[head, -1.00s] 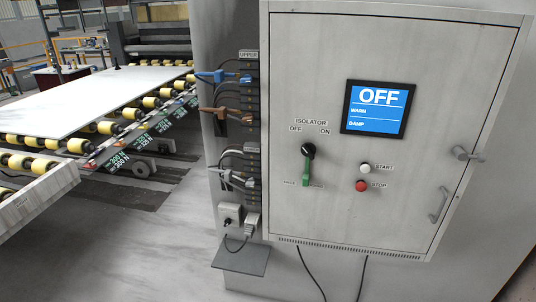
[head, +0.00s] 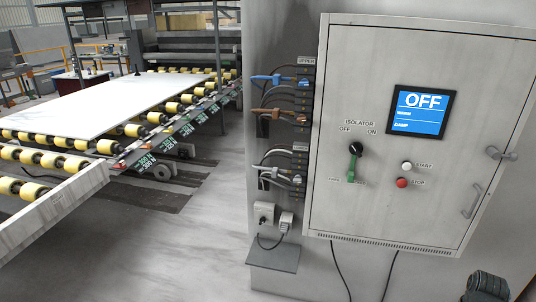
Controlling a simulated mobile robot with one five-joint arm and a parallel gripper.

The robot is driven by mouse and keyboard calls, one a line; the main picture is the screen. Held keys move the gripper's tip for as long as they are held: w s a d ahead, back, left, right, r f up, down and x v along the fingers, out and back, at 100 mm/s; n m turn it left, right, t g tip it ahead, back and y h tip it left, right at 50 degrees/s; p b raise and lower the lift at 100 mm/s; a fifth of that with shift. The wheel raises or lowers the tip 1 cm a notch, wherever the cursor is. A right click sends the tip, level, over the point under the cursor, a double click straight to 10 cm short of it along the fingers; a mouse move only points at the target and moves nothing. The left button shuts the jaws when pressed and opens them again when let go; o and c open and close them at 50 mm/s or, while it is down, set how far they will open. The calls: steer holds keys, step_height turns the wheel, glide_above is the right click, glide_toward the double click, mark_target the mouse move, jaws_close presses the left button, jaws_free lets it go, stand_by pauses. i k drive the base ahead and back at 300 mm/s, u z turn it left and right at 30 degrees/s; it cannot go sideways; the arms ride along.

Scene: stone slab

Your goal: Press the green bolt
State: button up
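The green bolt (head: 351,168) is a small upright green piece on the front of a pale grey control cabinet (head: 330,215). It sits just below the black isolator knob (head: 356,148), which is marked OFF and ON. Small lettering flanks the bolt's lower end, too small to read in full. Nothing covers the bolt. My gripper does not show clearly anywhere in this view.
The cabinet has a blue screen (head: 421,112) reading OFF, a white START button (head: 406,166) and a red STOP button (head: 401,183). Cables and clips (head: 280,115) hang left of it. A roller conveyor (head: 85,165) carries a pale slab (head: 110,100). A dark ribbed shape (head: 487,287) is at bottom right.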

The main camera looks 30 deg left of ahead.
mark_target(351, 175)
steer(key=u, duration=0.75)
steer(key=i, duration=1)
steer(key=z, duration=0.05)
